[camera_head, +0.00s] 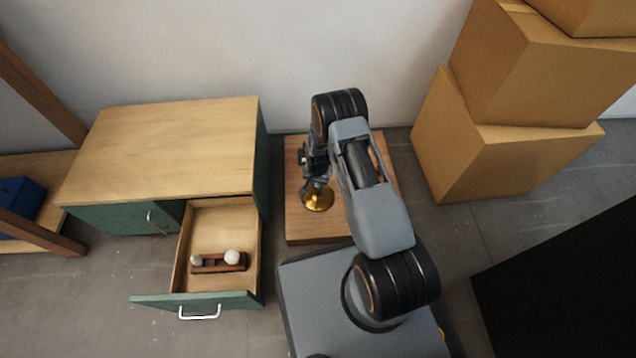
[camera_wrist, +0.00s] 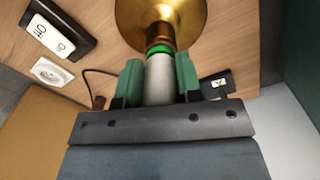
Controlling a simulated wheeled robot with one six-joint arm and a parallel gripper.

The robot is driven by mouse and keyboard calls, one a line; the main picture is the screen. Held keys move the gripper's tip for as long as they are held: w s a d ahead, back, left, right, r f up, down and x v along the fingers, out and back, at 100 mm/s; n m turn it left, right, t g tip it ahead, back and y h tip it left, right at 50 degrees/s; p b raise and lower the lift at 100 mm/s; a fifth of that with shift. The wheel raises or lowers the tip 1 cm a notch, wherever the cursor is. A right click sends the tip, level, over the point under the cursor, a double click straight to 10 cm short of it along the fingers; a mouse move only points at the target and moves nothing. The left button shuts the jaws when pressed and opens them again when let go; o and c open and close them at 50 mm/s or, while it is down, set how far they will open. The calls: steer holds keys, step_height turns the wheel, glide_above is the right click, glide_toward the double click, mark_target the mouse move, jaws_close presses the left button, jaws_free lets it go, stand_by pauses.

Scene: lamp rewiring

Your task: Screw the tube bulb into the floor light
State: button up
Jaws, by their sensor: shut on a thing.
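The floor light (camera_head: 318,200) has a shiny brass flared base on a wooden board. In the wrist view the brass light (camera_wrist: 160,20) narrows to a neck with a green ring at its end. The pale grey tube bulb (camera_wrist: 159,80) is in line with this neck, its end at the green ring. I cannot tell whether it is threaded in. My gripper (camera_wrist: 158,85) is shut on the tube bulb, with a green finger pad on each side. In the head view my gripper (camera_head: 312,182) is over the light, and my arm hides much of it.
The wooden board (camera_head: 300,229) also carries a black socket block (camera_wrist: 62,28), a white outlet (camera_wrist: 52,72) and a dark cable. An open drawer (camera_head: 250,215) in the cabinet at left holds a rack (camera_head: 215,265) with two round bulbs. Cardboard boxes (camera_head: 465,150) stand at right.

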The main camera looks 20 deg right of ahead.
stand_by(0.3)
steer(key=m+b, duration=0.1)
steer(key=m, duration=0.3)
steer(key=shift+w+a, duration=0.1)
steer(key=shift+w, duration=0.05)
steer(key=m, duration=0.3)
steer(key=shift+w, duration=0.1)
steer(key=shift+m, duration=0.6)
steer(key=m+b, duration=0.1)
steer(key=m, duration=0.2)
steer(key=shift+w+f, duration=0.1)
steer(key=m, duration=0.4)
steer(key=shift+w+b, duration=0.1)
steer(key=shift+b, duration=0.2)
steer(key=shift+m, duration=0.5)
